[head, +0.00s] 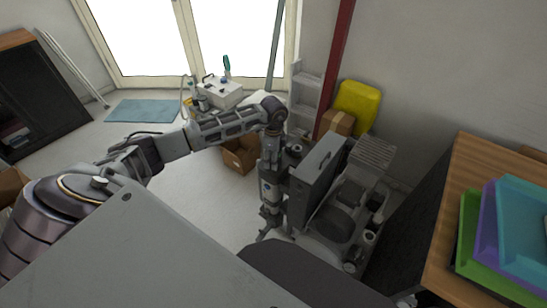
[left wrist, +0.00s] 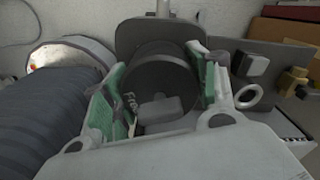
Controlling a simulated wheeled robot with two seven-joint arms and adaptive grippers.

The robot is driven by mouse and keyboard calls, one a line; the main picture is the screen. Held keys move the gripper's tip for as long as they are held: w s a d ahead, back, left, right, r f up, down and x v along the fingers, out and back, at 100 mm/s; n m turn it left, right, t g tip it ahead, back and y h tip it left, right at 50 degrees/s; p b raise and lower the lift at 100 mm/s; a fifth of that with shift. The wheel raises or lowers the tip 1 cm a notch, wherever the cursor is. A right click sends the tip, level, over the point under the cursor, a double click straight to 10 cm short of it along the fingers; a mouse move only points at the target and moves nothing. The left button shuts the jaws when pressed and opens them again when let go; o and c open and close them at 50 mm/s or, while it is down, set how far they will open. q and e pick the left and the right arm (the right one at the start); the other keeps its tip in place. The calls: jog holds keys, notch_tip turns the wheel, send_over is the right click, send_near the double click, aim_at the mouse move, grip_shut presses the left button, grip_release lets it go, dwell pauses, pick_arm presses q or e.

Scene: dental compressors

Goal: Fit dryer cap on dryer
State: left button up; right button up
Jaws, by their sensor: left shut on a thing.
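My left gripper (head: 270,228) points down beside the near left side of the grey compressor unit (head: 335,222). In the left wrist view its two green-padded fingers (left wrist: 162,88) are shut on a dark round piece, which I take to be the dryer cap (left wrist: 160,72). In the head view the cap is too small and hidden to make out. A tall grey box (head: 316,172) on the unit stands just right of the gripper and may be the dryer; I cannot tell for sure. Whether the cap touches anything beyond it is unclear. My right gripper does not show.
A dark ribbed cylinder (left wrist: 45,125) lies close on the left in the wrist view, with brass fittings (left wrist: 294,80) at right. A cardboard box (head: 240,155) is on the floor behind my arm. A wooden-topped cabinet with coloured trays (head: 505,230) stands at right.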

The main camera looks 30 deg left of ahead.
pick_arm(q)
jog(key=shift+f, duration=0.2)
jog(key=o, duration=1.1)
jog(key=shift+o, duration=0.2)
jog(key=shift+r, duration=0.1)
jog(key=shift+r, duration=5.9)
